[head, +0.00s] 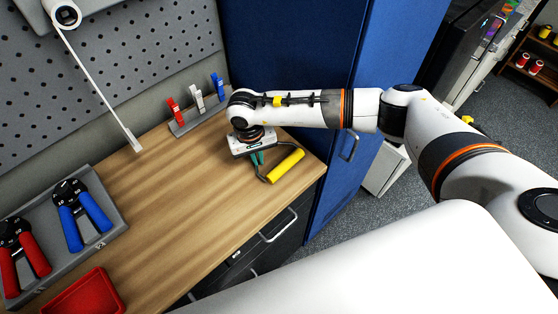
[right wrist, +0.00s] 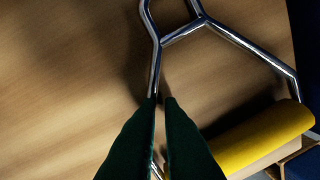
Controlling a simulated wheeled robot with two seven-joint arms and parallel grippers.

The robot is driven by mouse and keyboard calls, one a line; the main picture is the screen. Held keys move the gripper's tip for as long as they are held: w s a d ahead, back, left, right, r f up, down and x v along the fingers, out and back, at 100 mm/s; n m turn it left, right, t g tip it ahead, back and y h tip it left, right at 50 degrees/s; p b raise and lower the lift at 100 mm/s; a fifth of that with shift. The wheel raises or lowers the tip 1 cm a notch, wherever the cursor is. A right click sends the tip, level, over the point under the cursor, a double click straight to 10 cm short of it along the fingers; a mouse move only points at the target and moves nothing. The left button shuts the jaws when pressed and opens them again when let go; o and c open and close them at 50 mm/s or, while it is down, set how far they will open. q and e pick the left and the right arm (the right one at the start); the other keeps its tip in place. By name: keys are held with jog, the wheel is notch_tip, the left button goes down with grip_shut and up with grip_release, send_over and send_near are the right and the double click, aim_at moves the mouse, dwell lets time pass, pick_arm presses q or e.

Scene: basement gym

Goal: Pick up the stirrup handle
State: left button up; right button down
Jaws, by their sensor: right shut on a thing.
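The stirrup handle has a yellow grip (head: 286,165) and a bent metal frame. It is at the right end of the wooden bench, close to the front edge. In the right wrist view its chrome frame (right wrist: 235,37) and yellow grip (right wrist: 262,137) show large, with the grip at lower right. My right gripper (head: 257,159) points down over the handle, left of the grip. Its dark green fingers (right wrist: 161,101) are shut on a side bar of the metal frame. The fingers hide part of that bar. My left gripper is not in view.
The wooden bench (head: 160,195) is clear in the middle. A small rack (head: 200,118) with red, white and blue clips stands behind. Grey tray (head: 103,215) with hand grippers and a red tray (head: 85,294) are at left. A blue cabinet (head: 290,45) stands beyond the bench.

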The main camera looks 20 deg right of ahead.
jog(key=shift+a+r, duration=0.1)
jog(key=shift+r, duration=0.15)
notch_tip(320, 180, up, 6)
jog(key=p, duration=0.2)
jog(key=s+a+b, duration=0.3)
jog(key=a+b, duration=0.1)
jog(key=a, duration=0.5)
jog(key=s+a+b, duration=0.3)
jog(key=a, duration=0.6)
jog(key=shift+s+a+r+b, duration=0.25)
jog(key=shift+s+a+b, duration=0.05)
jog(key=shift+s+b, duration=0.1)
